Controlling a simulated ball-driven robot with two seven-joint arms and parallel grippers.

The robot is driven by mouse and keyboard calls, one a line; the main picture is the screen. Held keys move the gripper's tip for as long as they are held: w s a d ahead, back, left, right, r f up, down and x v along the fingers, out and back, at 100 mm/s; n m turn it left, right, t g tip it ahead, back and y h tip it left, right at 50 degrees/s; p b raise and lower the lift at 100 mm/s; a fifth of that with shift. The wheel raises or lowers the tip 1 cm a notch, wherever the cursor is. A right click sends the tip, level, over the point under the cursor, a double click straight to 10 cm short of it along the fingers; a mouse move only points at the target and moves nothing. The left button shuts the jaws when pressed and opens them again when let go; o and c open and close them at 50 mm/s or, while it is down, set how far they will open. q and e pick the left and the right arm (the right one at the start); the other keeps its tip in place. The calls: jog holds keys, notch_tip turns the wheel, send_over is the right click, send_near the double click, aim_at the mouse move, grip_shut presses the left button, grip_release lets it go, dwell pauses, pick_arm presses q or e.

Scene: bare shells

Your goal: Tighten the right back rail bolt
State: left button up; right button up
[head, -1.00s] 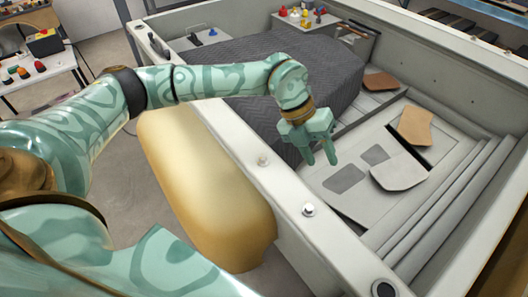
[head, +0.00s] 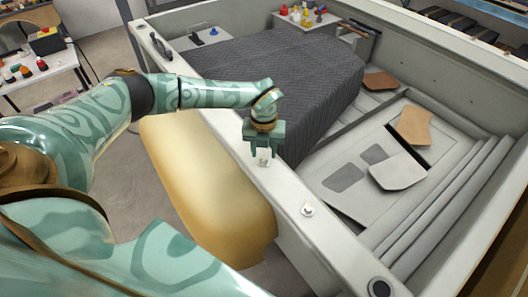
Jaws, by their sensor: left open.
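A pale rail (head: 285,192) runs along the near side of the shell. One small metal bolt (head: 264,161) stands on the rail, just below my left gripper (head: 264,156). The gripper is open, fingers pointing down, one on each side of this bolt in the picture; I cannot tell whether they touch it. A second bolt (head: 308,209) sits on the rail further toward the lower right, clear of the gripper. I cannot tell from the view which one the task calls the right back rail bolt. My right gripper is not in view.
A dark round fitting (head: 381,288) is on the rail at the lower right. Inside the shell lie a grey quilted cover (head: 275,80) and loose panels (head: 398,170). A tan rounded body (head: 195,195) is outside the rail. A table with coloured items (head: 35,75) stands at left.

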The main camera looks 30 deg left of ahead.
aim_at(264, 160)
pick_arm(q)
jog(key=shift+f, duration=1.2)
grip_shut()
